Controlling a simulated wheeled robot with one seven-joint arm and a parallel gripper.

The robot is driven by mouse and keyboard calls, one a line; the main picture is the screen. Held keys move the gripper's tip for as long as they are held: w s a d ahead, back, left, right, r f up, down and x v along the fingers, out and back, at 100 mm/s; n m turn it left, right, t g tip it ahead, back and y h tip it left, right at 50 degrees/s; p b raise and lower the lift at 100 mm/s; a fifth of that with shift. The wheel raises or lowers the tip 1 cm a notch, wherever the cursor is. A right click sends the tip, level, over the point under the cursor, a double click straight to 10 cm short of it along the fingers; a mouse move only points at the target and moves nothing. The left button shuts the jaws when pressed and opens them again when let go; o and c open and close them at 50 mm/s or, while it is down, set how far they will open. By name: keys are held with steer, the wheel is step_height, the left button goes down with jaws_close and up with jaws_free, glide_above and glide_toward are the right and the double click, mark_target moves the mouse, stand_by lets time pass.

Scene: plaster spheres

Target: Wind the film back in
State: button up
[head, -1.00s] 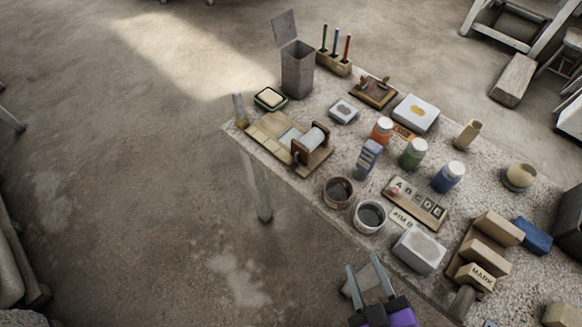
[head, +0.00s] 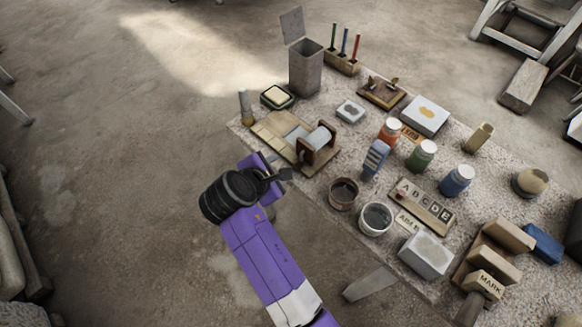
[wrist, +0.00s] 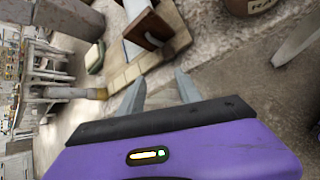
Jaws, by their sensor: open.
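The film is a white roll on a spool (head: 319,139) in a brown wooden holder, at the table's left edge in the head view. A pale strip (head: 297,137) lies beside the spool on the light wooden board (head: 268,124). My gripper (head: 282,173) is just off the table edge, in front of and below the spool, apart from it. In the wrist view my gripper (wrist: 160,92) has its two fingers spread with nothing between them. The spool's wooden side (wrist: 155,24) and white film (wrist: 133,48) show beyond the fingertips.
A tall grey open-lidded bin (head: 305,68) stands behind. Jars and blocks crowd the right. The floor left of the table is clear.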

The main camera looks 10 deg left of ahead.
mark_target(294, 168)
steer(key=w+d+f+n+g+h, duration=0.1)
steer(key=w+d+f+n+h, duration=0.1)
steer(key=d, duration=0.1)
steer(key=shift+w+f+n+g+h, duration=0.25)
steer(key=shift+f+n+g+h, duration=0.1)
steer(key=shift+n+g+h, duration=0.05)
stand_by(0.5)
steer(key=shift+c, duration=0.2)
jaws_close()
